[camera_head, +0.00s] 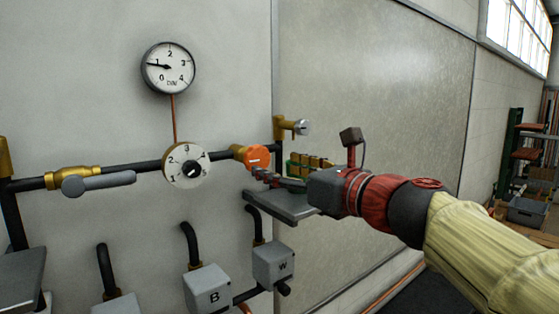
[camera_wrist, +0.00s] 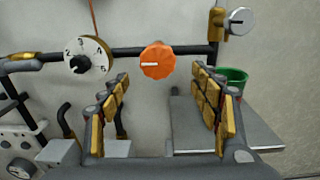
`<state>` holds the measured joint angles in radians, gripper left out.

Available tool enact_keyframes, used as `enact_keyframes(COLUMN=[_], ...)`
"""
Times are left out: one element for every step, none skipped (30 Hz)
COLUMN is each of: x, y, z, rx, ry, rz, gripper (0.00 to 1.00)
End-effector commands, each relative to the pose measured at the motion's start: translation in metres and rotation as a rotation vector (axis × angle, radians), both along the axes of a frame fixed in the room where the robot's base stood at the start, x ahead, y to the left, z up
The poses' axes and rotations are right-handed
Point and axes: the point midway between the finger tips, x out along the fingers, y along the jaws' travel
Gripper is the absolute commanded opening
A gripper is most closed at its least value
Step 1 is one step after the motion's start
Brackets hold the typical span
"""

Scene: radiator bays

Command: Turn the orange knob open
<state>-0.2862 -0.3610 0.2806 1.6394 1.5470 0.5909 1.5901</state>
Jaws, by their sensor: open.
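The orange knob (camera_head: 257,157) sits on the dark horizontal pipe, on a brass fitting. It also shows in the wrist view (camera_wrist: 157,60), between and beyond the fingers, with a white mark lying roughly level across its face. My gripper (camera_wrist: 160,85) is open and empty, its yellow-padded fingers spread either side of the knob in that picture. In the head view my gripper (camera_head: 271,178) is just right of and below the knob. The knob looks apart from the fingers in the wrist view; the exact gap cannot be told.
A white numbered dial (camera_head: 187,166) is left of the knob on the same pipe. A grey-handled valve (camera_head: 98,183) is farther left. A pressure gauge (camera_head: 168,68) hangs above. A brass valve with silver knob (camera_head: 300,127) is upper right. A grey shelf (camera_head: 283,207) holds a green cup (camera_wrist: 232,77).

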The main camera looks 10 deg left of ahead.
Motion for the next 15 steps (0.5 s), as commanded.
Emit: enact_keyframes(x=[0.001,0.001,0.002,0.002,0.002,0.003,0.003,0.005,0.007,0.009,0.011,0.015,0.017,0.02,0.025], y=[-0.001,-0.001,-0.002,-0.002,-0.002,-0.001,0.0,0.001,0.004,0.006,0.009,0.013,0.017,0.021,0.026], z=[0.001,0.001,0.001,0.001,0.001,0.001,0.001,0.0,0.0,0.0,0.0,0.0,0.0,0.0,0.0], rx=[0.039,0.057,0.076,0.087,0.095,0.105,0.109,0.111,0.112,0.111,0.111,0.11,0.11,0.11,0.11], ry=[0.037,0.058,0.08,0.094,0.105,0.117,0.122,0.126,0.128,0.129,0.129,0.128,0.128,0.129,0.127], rz=[-0.004,-0.007,-0.009,-0.01,-0.01,-0.01,-0.011,-0.011,-0.01,-0.01,-0.01,-0.01,-0.009,-0.009,-0.009], gripper=[0.63,0.63,0.63,0.63,0.63,0.63,0.63,0.63,0.63,0.63,0.63,0.63,0.63,0.63,0.63])
